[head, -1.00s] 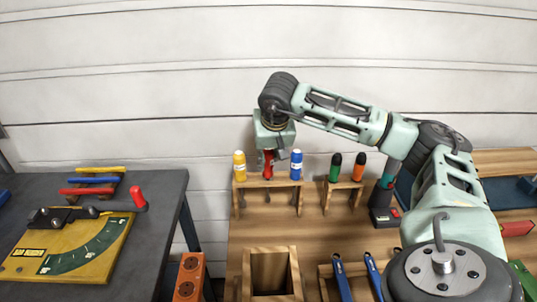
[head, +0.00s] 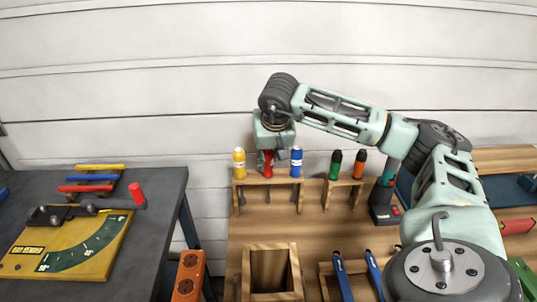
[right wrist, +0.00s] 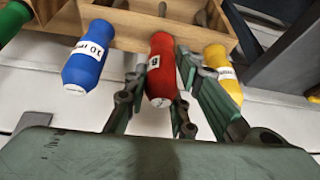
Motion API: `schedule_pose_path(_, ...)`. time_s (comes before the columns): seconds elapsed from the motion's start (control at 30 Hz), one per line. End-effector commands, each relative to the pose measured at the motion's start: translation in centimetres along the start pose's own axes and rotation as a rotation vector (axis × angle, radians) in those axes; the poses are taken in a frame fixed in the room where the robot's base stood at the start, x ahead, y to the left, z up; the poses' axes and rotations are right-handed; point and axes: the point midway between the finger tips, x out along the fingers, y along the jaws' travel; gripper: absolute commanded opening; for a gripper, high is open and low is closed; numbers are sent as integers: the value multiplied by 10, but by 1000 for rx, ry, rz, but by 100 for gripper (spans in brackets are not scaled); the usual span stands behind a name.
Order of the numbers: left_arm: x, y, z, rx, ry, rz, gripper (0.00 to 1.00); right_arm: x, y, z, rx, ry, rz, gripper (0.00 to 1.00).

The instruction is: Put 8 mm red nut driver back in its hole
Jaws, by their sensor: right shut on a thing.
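The red nut driver (head: 267,163) stands upright at the wooden rack (head: 268,182), between a yellow driver and a blue driver. Its labelled red handle also shows in the right wrist view (right wrist: 160,72). My right gripper (head: 269,158) comes from above and is shut on the red handle, with one finger on each side in the right wrist view (right wrist: 158,100). The handle's lower end is level with its neighbours' at the rack top. Its shaft and hole are hidden, so I cannot tell whether it is fully seated. My left gripper is not in view.
The yellow driver (head: 239,162) and blue driver (head: 296,162) stand close on either side of my right gripper. Green (head: 335,165) and orange (head: 359,165) drivers stand in a second rack to the right. An open wooden box (head: 272,272) is in front.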

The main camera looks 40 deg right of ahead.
Motion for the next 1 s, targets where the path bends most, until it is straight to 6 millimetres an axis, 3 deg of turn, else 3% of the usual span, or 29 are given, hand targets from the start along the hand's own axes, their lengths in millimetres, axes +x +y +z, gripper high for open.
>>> schedule_pose_path(0.17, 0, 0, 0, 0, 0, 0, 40, 0, 0, 0, 0, 1, -1, 0)
schedule_pose_path(0.2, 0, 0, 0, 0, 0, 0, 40, 0, 0, 0, 0, 1, -1, 27)
schedule_pose_path(0.4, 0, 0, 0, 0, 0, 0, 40, 0, 0, 0, 0, 0, -1, 44)
schedule_pose_path(0.63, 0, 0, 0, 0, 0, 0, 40, 0, 0, 0, 0, 0, 0, 45)
schedule_pose_path(0.8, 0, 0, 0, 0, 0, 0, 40, 0, 0, 0, 0, -1, 0, 58)
schedule_pose_path(1.0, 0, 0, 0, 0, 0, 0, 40, 0, 0, 0, 0, 0, 0, 58)
